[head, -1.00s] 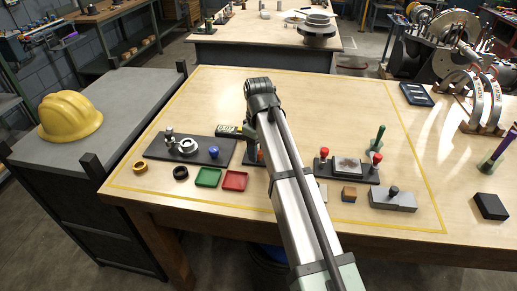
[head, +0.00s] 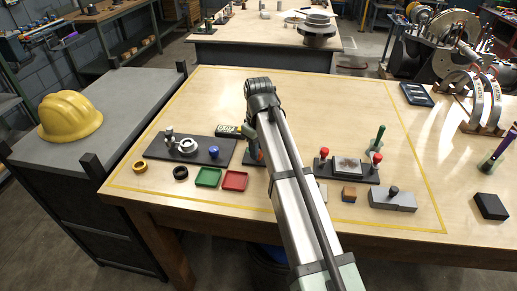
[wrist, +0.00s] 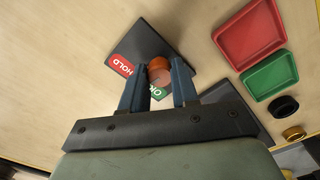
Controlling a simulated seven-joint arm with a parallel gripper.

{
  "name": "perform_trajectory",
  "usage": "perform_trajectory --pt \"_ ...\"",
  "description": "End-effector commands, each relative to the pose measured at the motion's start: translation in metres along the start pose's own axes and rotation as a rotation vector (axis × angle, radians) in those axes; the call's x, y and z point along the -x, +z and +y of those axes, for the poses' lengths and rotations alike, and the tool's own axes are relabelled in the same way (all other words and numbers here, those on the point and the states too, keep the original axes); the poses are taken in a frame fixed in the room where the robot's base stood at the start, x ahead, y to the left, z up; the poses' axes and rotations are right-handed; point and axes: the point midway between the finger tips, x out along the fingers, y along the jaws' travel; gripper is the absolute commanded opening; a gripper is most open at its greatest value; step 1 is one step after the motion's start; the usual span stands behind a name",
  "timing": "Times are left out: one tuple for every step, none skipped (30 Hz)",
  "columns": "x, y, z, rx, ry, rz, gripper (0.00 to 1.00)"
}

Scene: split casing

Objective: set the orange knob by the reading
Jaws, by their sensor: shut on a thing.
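The orange knob (wrist: 158,69) stands on a dark plate (wrist: 170,35) in the wrist view. My gripper (wrist: 160,76) has its two blue fingers on either side of the knob and is shut on it. A red label reading HOLD (wrist: 120,65) lies left of the knob. A green label (wrist: 156,92) lies below it, between the fingers, its text partly hidden. In the head view my arm hides most of the knob and plate. A small meter with a yellowish face (head: 228,130) lies left of my arm, its reading too small to make out.
Green (head: 208,177) and red (head: 235,180) trays lie left of my arm, near black (head: 181,173) and yellow (head: 140,166) rings. A dark board with a metal ring part (head: 188,147) is behind them. A red-knobbed fixture (head: 347,166) stands to the right.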

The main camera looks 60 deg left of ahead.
Motion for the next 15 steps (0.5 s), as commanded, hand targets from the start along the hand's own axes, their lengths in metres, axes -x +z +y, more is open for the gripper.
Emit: perform_trajectory --pt "0.0002 0.0000 0.0001 -0.033 0.000 0.000 0.00" --pt "0.0002 0.0000 0.0001 -0.057 0.000 0.000 0.00" --pt "0.0002 0.0000 0.0001 -0.090 0.000 0.000 0.00" --pt "0.0002 0.0000 0.0001 -0.116 0.000 0.000 0.00" --pt "0.0002 0.0000 0.0001 -0.141 0.000 0.000 0.00" --pt "0.0002 0.0000 0.0001 -0.177 0.000 0.000 0.00" --pt "0.0002 0.0000 0.0001 -0.203 0.000 0.000 0.00" --pt "0.0002 0.0000 0.0001 -0.229 0.000 0.000 0.00" --pt "0.0002 0.0000 0.0001 -0.264 0.000 0.000 0.00" --pt "0.0002 0.0000 0.0001 -0.289 0.000 0.000 0.00" --pt "0.0002 0.0000 0.0002 -0.315 0.000 0.000 0.00" --pt "0.0002 0.0000 0.0002 -0.347 0.000 0.000 0.00" --pt "0.0002 0.0000 0.0002 -0.372 0.000 0.000 0.00" --pt "0.0002 0.0000 0.0002 -0.395 0.000 0.000 0.00" --pt "0.0002 0.0000 0.0002 -0.425 0.000 0.000 0.00"
